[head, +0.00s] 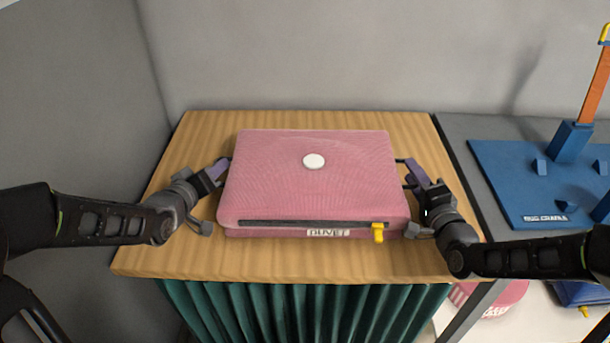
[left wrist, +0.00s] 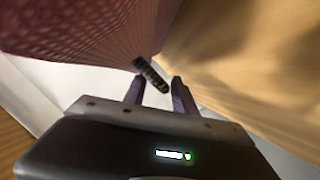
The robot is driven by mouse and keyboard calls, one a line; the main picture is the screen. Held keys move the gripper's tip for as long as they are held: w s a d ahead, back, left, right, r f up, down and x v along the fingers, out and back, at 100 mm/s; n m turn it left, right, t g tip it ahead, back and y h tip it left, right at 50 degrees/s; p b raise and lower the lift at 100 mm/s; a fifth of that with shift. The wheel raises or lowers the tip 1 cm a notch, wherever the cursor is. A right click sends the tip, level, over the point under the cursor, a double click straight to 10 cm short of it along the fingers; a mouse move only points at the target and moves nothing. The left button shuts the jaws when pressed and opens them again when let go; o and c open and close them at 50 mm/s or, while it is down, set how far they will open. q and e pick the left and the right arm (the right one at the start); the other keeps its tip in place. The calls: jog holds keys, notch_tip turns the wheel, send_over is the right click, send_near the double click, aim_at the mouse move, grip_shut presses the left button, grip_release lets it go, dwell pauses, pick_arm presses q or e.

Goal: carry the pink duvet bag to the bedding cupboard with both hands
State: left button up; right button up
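The pink duvet bag (head: 285,180) lies flat on a wooden-topped stand (head: 290,262), with a white disc on top, a dark zip, a yellow pull and a "DUVET" label in front. My left gripper (head: 222,168) is at its left side. In the left wrist view, my left gripper (left wrist: 158,88) has its fingers apart, with a short dark handle (left wrist: 151,73) at and between the tips. The bag's pink side (left wrist: 80,30) is above. My right gripper (head: 410,172) is at the bag's right side by a dark handle; its finger gap is unclear.
A blue board (head: 510,180) with an upright orange post (head: 596,85) lies on the grey surface at right. A green curtain (head: 300,308) hangs below the wooden top. Grey walls stand close behind and left. A pink item (head: 505,298) lies low at right.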

pick_arm(q)
jog(key=shift+s+a+r, duration=0.1)
jog(key=shift+s, duration=0.05)
jog(key=v, duration=1.1)
jog(key=shift+s, duration=0.4)
pick_arm(e)
jog(key=v, duration=0.7)
jog(key=shift+s, duration=0.25)
